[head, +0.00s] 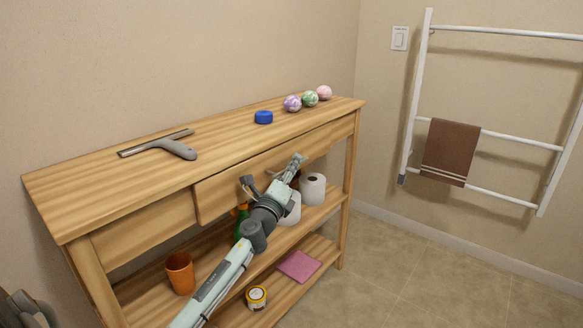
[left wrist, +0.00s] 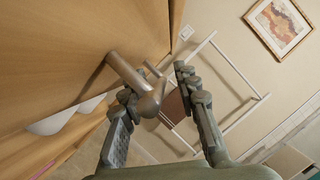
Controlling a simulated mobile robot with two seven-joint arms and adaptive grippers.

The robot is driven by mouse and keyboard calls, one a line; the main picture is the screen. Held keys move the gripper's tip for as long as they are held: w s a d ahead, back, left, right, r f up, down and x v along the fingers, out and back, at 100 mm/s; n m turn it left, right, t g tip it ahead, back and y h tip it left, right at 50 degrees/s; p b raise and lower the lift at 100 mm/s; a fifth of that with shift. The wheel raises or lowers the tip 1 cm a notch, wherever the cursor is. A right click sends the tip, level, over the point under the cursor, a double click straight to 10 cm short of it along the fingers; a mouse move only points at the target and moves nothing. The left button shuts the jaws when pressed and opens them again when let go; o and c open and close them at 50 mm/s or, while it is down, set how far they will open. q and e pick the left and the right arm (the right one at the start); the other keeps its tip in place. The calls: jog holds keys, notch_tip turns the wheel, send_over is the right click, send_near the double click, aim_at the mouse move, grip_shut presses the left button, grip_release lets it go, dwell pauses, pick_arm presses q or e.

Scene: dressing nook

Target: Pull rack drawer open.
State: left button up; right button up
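The wooden rack (head: 75,203) stands against the wall, with a wide drawer (head: 222,191) under its top. The drawer front sits proud of the panel to its left; I cannot tell whether it is pulled out at all. My left gripper (head: 273,171) is in front of the drawer, its fingers spread. In the left wrist view, a rounded bar handle (left wrist: 130,75) on the drawer front reaches between the fingertips of my left gripper (left wrist: 156,92). Both fingers look apart from it, though contact is hard to judge.
On top are a squeegee (head: 178,149), a blue round item (head: 263,117) and three balls (head: 310,98). Below are an orange cup (head: 180,273), paper rolls (head: 313,188), a yellow-labelled tub (head: 256,297) and a pink cloth (head: 299,266). A white towel rail (head: 414,95) leans right; floor between is clear.

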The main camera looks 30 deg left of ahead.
pick_arm(q)
grip_shut()
jog(key=shift+d, duration=0.1)
dwell(0.3)
jog(key=s+d, duration=0.1)
jog(key=d, duration=1.6)
jog(key=shift+s+d, duration=0.2)
jog(key=shift+d, duration=0.05)
pick_arm(e)
jog(key=shift+s+a+r, duration=0.2)
jog(key=shift+s+r, duration=0.2)
jog(key=shift+r, duration=0.1)
